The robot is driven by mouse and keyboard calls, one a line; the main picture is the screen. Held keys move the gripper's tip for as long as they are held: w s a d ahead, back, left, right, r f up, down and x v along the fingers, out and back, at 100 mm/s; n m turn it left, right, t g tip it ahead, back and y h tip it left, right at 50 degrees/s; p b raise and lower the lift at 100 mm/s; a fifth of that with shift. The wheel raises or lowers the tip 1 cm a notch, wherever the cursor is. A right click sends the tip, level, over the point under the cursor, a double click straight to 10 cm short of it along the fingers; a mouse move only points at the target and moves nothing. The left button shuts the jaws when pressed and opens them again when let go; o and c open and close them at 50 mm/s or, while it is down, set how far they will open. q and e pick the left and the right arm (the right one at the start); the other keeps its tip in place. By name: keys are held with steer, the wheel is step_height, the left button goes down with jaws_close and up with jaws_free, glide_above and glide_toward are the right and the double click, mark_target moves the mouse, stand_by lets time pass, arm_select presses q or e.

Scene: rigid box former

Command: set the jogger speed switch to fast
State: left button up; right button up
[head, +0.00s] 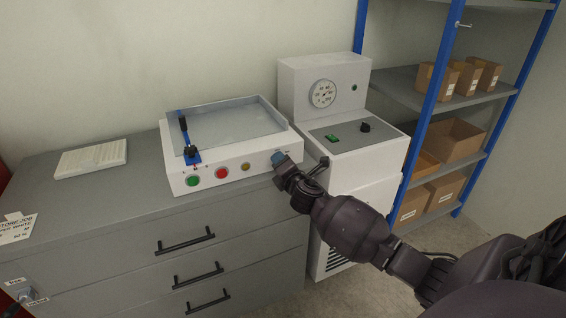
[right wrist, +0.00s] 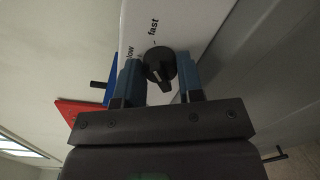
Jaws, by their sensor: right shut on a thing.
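The jogger (head: 235,165) is a white box with a shallow tray on top and buttons on its front, standing on a grey drawer cabinet. My right gripper (head: 279,158) is at the right end of that front and hides the speed switch in the head view. In the right wrist view the speed switch (right wrist: 158,66) is a black knob on the white panel, near the words "fast" and a partly hidden "low". The blue fingers of my right gripper (right wrist: 159,80) are shut on the knob, one on each side. I cannot tell which label the knob points at.
A white machine with a dial (head: 323,93) stands just right of the jogger. A blue-framed shelf (head: 425,120) with cardboard boxes is farther right. A white pad (head: 91,158) lies on the cabinet.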

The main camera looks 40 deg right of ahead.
steer(key=shift+m, duration=1)
steer(key=o, duration=0.9)
steer(key=shift+s, duration=0.15)
